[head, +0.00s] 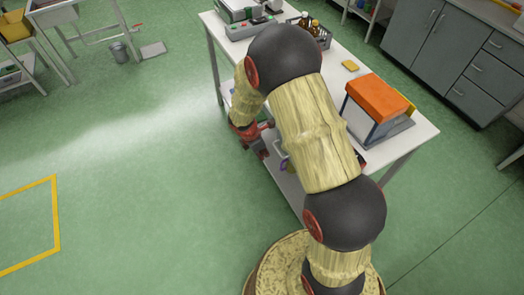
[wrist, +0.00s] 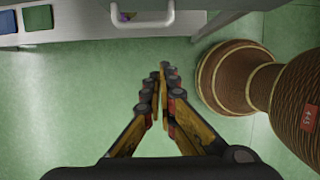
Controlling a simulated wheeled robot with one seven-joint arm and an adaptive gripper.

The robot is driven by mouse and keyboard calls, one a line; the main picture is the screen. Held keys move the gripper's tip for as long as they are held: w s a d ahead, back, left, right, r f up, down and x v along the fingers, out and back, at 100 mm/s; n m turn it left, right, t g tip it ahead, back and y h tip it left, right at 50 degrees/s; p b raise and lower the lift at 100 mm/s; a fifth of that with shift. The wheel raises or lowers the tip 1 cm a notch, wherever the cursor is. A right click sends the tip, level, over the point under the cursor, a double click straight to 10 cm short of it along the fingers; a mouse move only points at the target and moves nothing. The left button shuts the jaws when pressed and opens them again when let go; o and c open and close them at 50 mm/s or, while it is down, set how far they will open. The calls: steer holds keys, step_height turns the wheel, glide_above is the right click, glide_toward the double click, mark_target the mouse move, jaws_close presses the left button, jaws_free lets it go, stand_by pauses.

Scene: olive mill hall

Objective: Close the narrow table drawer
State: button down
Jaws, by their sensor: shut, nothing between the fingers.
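In the wrist view, a pale drawer handle (wrist: 142,24) shows at the top edge, on what looks like the table drawer; most of the drawer is cut off, and I cannot tell how far it stands out. My gripper (wrist: 162,68) is shut and empty over the green floor, its fingertips pointing toward the handle side, a little right of it and apart from it. In the head view my gripper (head: 262,146) is low at the left long side of the white table (head: 335,62). My arm hides much of that side, including the drawer.
On the table stand an orange-topped box (head: 376,98), a yellow sponge-like block (head: 350,66), a bottle rack (head: 315,30) and a grey-green device (head: 245,28). Grey cabinets (head: 440,45) stand at upper right.

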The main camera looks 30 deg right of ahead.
steer(key=d+f+b, duration=0.1)
steer(key=d+f, duration=0.3)
steer(key=d, duration=0.1)
steer(key=shift+w+f, duration=0.15)
steer(key=shift+f, duration=0.1)
steer(key=d, duration=0.4)
steer(key=shift+d+p, duration=0.25)
steer(key=shift+p, duration=0.15)
steer(key=a+r+p, duration=0.3)
steer(key=a+r, duration=0.4)
steer(key=r, duration=0.3)
steer(key=shift+r, duration=0.2)
